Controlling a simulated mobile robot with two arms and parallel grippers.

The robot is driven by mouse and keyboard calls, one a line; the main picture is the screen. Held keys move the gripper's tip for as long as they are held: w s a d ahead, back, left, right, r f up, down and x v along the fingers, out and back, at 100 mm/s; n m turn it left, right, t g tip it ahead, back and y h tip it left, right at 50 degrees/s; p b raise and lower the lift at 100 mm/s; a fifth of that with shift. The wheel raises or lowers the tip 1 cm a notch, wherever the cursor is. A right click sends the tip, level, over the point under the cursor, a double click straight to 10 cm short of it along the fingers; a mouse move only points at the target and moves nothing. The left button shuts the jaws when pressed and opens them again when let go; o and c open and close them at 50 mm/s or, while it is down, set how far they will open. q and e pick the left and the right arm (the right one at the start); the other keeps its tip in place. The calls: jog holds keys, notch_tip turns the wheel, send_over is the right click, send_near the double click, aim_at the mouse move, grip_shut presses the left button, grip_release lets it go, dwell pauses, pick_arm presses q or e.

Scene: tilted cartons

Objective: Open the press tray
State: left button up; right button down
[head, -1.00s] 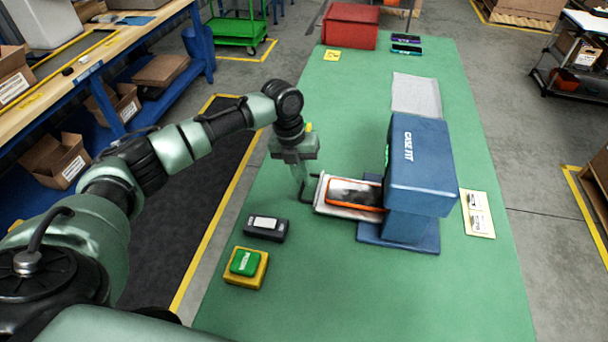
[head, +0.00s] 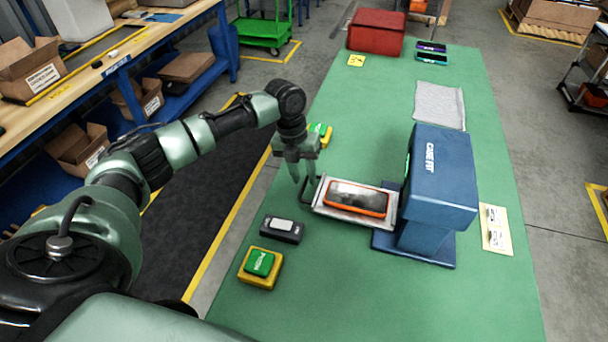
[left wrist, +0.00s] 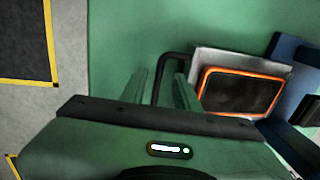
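The blue press (head: 440,180), lettered CASE FIT, stands on the green table. Its light grey tray (head: 385,213) sticks out of its left side, with a phone in an orange case (head: 356,198) lying on it, clear of the press head. The tray has a dark looped handle (left wrist: 172,57) on its outer end. My left gripper (head: 300,178) points down at this handle. In the left wrist view its two fingers (left wrist: 160,92) stand apart, with one bar of the handle between them. Contact with the bar cannot be made out. My right gripper is not in view.
A green button on a yellow base (head: 260,268) and a dark box-shaped device (head: 282,229) sit on the near left of the table. Another green-and-yellow item (head: 320,133) is behind my gripper. A red box (head: 376,33) and a grey cloth (head: 440,105) lie farther back.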

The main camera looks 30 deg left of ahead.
pick_arm(q)
notch_tip(320, 180, up, 8)
jog(key=a+b, duration=0.1)
jog(key=shift+s+a+f, duration=0.15)
jog(key=shift+a+f, duration=0.05)
jog(key=shift+f, duration=0.05)
dwell(0.4)
